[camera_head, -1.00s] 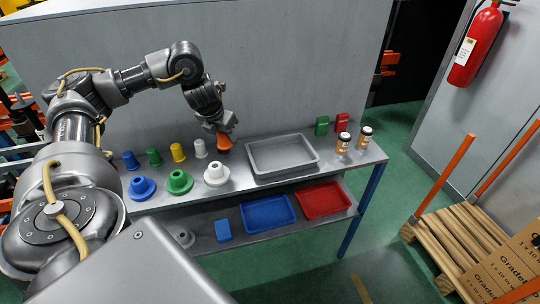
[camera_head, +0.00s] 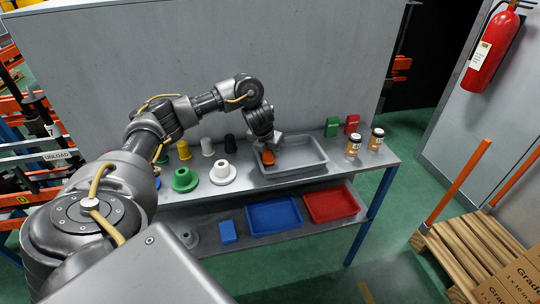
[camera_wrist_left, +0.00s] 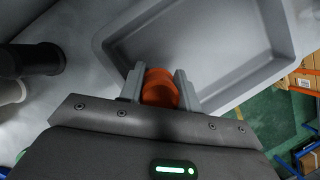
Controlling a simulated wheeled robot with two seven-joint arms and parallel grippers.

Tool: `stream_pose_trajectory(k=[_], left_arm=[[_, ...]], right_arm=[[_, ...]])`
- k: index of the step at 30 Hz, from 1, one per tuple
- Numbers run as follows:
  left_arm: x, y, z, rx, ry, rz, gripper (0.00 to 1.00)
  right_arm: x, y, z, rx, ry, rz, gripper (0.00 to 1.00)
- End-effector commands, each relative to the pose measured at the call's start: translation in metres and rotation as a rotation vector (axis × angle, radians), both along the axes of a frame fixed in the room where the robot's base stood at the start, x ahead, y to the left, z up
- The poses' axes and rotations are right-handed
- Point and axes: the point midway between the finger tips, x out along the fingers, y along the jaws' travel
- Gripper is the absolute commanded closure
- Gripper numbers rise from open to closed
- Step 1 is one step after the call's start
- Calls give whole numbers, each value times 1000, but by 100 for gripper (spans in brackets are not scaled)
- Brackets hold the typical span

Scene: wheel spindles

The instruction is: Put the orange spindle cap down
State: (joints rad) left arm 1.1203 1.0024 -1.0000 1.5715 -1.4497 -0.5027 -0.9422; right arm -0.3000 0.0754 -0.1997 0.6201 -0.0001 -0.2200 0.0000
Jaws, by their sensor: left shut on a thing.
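My left gripper (camera_head: 268,149) is shut on the orange spindle cap (camera_head: 268,158). In the head view the cap overlaps the left part of the grey tray (camera_head: 318,160) on the upper shelf. In the left wrist view the orange cap (camera_wrist_left: 160,88) sits between the two fingers (camera_wrist_left: 160,80), at the near edge of the grey tray (camera_wrist_left: 113,50). I cannot tell whether the cap touches the tray. The tray looks otherwise empty. My right gripper is out of view.
Left of the tray stand a black cap (camera_head: 230,144), a white cap (camera_head: 207,147) and a yellow cap (camera_head: 184,150). White (camera_head: 222,174) and green (camera_head: 185,180) flanged spindles stand in front. Two jars (camera_head: 354,146) and green (camera_head: 332,126) and red (camera_head: 352,124) blocks stand right of the tray.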

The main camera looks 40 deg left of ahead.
Motion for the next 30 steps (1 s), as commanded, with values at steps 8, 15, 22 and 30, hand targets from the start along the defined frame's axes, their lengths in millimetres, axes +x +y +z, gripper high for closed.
stream_pose_trajectory(k=[8, 15, 22, 30], left_arm=[[0, 0, -14, 0, -2, 0, 92], [0, 0, -15, 0, -2, 0, 62], [0, 0, -15, 0, -2, 0, 56], [-7, -2, 8, 1, -6, -2, 56]], right_arm=[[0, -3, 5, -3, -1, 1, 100], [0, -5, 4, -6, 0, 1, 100], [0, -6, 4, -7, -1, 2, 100], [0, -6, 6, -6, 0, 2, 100]])
